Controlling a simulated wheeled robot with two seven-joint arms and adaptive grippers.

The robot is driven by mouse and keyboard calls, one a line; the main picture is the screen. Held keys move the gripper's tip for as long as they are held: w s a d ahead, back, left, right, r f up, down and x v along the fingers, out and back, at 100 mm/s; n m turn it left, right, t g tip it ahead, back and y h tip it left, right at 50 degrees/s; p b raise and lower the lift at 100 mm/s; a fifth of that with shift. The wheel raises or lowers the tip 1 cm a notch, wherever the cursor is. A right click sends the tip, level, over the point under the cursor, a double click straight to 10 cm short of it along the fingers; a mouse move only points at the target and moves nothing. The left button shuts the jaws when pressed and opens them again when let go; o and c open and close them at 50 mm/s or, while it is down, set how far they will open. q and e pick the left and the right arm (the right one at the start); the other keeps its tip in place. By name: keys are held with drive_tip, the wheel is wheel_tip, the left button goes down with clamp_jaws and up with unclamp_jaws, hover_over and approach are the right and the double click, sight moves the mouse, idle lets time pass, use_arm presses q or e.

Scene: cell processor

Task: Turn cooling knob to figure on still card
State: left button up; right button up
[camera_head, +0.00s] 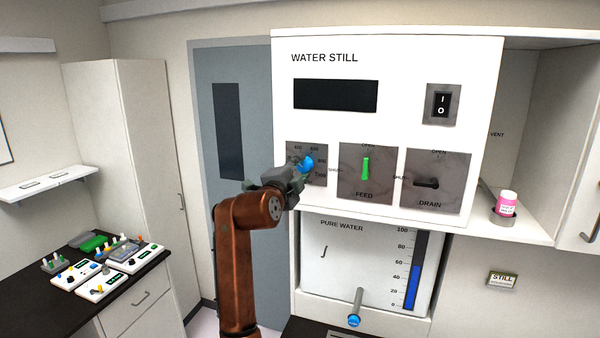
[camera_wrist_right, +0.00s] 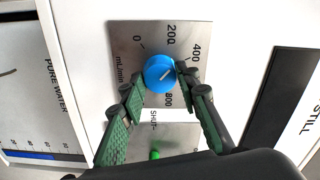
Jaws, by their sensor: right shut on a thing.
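The blue cooling knob (camera_head: 307,163) sits on a grey plate at the lower left of the white WATER STILL panel. The scale shows 0, 200, 400 and 800 in mL/min. My right gripper (camera_head: 297,172) is shut on the knob, one finger on each side. My left gripper is out of view.
Right of the knob are the green FEED handle (camera_head: 366,168), upright, and the black DRAIN handle (camera_head: 427,184), lying sideways. A power switch (camera_head: 442,105) is above. A pink-labelled bottle (camera_head: 506,204) stands at the right. The dark display (camera_head: 336,95) is blank.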

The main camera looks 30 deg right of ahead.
drive_tip(key=m, duration=0.4)
drive_tip(key=shift+f+m+b, duration=0.1)
drive_tip(key=shift+m+b, duration=0.2)
idle(0.3)
drive_tip(key=o, duration=1.2)
drive_tip(key=shift+c, duration=0.2)
drive_tip(key=v, duration=1.2)
drive_tip(key=shift+w, duration=0.1)
